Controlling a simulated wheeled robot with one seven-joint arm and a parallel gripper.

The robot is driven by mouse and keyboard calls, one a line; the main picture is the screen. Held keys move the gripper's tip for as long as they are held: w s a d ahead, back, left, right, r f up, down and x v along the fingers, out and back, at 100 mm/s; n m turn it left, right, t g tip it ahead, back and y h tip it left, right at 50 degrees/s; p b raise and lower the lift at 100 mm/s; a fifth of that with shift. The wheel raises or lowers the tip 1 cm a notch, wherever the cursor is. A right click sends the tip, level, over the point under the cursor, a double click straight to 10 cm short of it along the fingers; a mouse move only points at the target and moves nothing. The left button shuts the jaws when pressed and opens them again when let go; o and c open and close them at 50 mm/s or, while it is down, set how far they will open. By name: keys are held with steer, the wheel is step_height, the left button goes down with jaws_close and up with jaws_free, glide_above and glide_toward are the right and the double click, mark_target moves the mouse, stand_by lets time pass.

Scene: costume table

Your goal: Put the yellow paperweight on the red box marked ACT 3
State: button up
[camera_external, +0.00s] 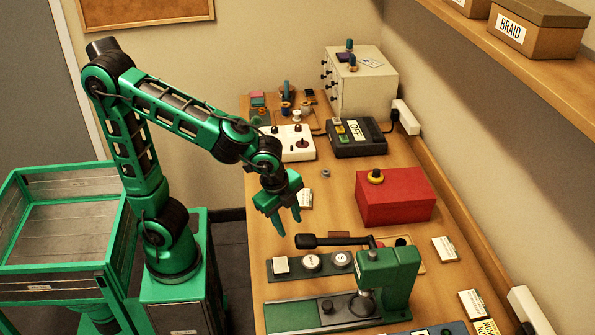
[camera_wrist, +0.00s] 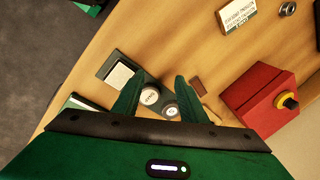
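The red box (camera_external: 405,200) stands toward the right side of the table; no ACT 3 marking is readable on it. A yellow round piece with a dark centre, which looks like the yellow paperweight (camera_external: 375,177), rests on the box's top. In the wrist view the box (camera_wrist: 255,95) is at the right, with the yellow piece (camera_wrist: 287,101) on it. My gripper (camera_external: 289,226) is above the table, left of the box and apart from it. In the wrist view my gripper (camera_wrist: 158,78) has its fingers apart with nothing held between them.
A green press (camera_external: 390,275) with a black lever (camera_external: 320,241) stands in front of the box. A dark strip (camera_external: 290,268) beside it holds a square and round pieces. A white controller (camera_external: 290,143), a dark OFF box (camera_external: 355,138) and a drawer cabinet (camera_external: 365,85) stand behind.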

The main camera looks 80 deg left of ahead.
steer(key=s+d+f+n+g, duration=0.1)
steer(key=s+n, duration=0.1)
steer(key=s, duration=0.8)
steer(key=s+d+f+n+g+h, duration=0.1)
steer(key=s+d+f+n, duration=0.1)
steer(key=s, duration=0.7)
steer(key=shift+s+f+n, duration=0.3)
steer(key=shift+s, duration=0.1)
